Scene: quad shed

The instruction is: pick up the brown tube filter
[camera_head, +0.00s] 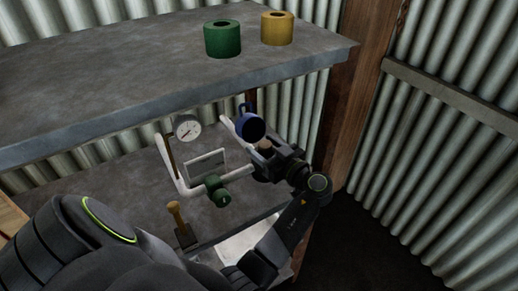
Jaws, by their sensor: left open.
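The brown tube filter (277,29), ochre-brown in this light, is a short upright cylinder with a dark hole in its top. It stands on the upper shelf near the right end. A similar green tube filter (222,39) stands just left of it, a small gap between them. My left gripper (192,129) is below the upper shelf's front edge, over the lower shelf. Its pale fingers are spread wide and appear empty. It is well below and left of the brown tube filter, not touching it. My right gripper is out of view.
The upper shelf (120,60) has a bare left side. A gauge (187,127), a blue mug (250,126), a dark green cylinder (217,191) and a wooden-handled tool (176,214) show at the lower shelf. A wooden post (352,90) and corrugated walls stand right.

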